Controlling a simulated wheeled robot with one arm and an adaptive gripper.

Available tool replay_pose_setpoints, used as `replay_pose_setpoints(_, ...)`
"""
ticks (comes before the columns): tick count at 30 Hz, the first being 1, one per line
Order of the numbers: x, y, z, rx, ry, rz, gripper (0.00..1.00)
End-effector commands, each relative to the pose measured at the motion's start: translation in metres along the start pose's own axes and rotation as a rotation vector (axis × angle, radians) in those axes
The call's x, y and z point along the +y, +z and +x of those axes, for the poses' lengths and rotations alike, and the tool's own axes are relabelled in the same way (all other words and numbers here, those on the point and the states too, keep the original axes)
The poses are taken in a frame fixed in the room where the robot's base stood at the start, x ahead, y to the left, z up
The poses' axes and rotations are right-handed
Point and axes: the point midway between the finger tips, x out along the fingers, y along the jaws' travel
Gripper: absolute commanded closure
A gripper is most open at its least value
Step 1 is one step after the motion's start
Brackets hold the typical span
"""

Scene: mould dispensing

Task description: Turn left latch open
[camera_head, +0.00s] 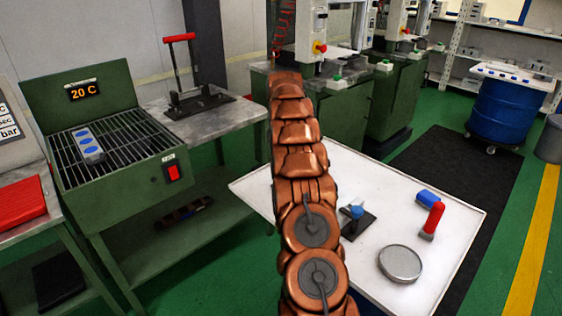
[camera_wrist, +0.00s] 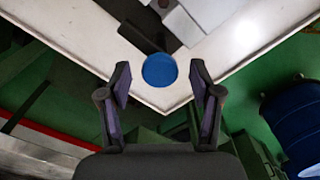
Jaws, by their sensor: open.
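In the wrist view a round blue knob (camera_wrist: 160,70) lies between and just beyond the fingertips of my gripper (camera_wrist: 161,78). The fingers are apart and hold nothing visible. A black bar (camera_wrist: 142,37) runs up and left from the knob, beside a grey block (camera_wrist: 188,18), close to a corner of the white table (camera_wrist: 60,20). In the head view a blue-topped piece (camera_head: 357,211) stands on a black base (camera_head: 360,226) on the same white table (camera_head: 450,215). My arm hides my gripper there. I cannot tell which part is the left latch.
On the table are a red-handled tool (camera_head: 433,218), a blue block (camera_head: 428,197) and a round metal tin (camera_head: 400,263). A green grill unit (camera_head: 125,185) at the left reads 20 C and bears a grey mould (camera_head: 87,145). A blue drum (camera_head: 505,110) stands back right.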

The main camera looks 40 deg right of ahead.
Motion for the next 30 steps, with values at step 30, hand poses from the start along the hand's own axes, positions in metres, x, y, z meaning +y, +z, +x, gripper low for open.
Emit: replay_pose_setpoints(30, -0.0001, 0.0004, -0.0006, 0.000, 0.000, 0.640, 0.36)
